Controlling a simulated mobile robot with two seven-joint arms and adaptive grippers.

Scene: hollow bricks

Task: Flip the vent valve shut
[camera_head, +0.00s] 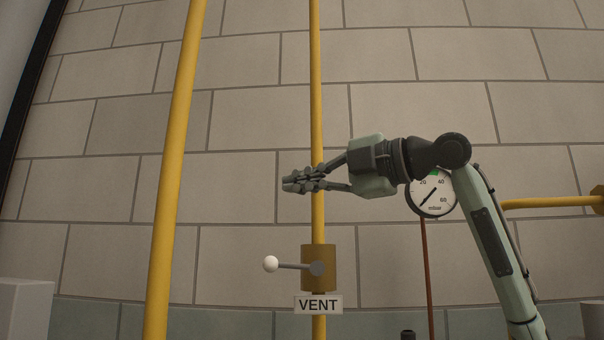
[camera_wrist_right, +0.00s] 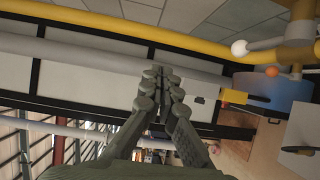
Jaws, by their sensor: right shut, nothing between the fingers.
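The vent valve (camera_head: 319,267) is a brass-coloured block on a thin yellow vertical pipe (camera_head: 316,100). Its grey lever with a white ball knob (camera_head: 271,264) points left, roughly horizontal, across the pipe. A VENT label (camera_head: 318,305) sits just below the valve. My right gripper (camera_head: 290,184) is above the valve in the head view, its fingers pointing left in front of the pipe. It is shut and empty, apart from the lever. In the right wrist view the closed fingertips (camera_wrist_right: 160,78) show in the middle. My left gripper is not in view.
A thicker yellow pipe (camera_head: 174,180) stands left of the valve. A round pressure gauge (camera_head: 432,194) is partly behind my right arm, with a brown pipe (camera_head: 428,270) below it. In the wrist view, a white ball (camera_wrist_right: 239,48) and an orange ball (camera_wrist_right: 272,71) show near yellow pipework.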

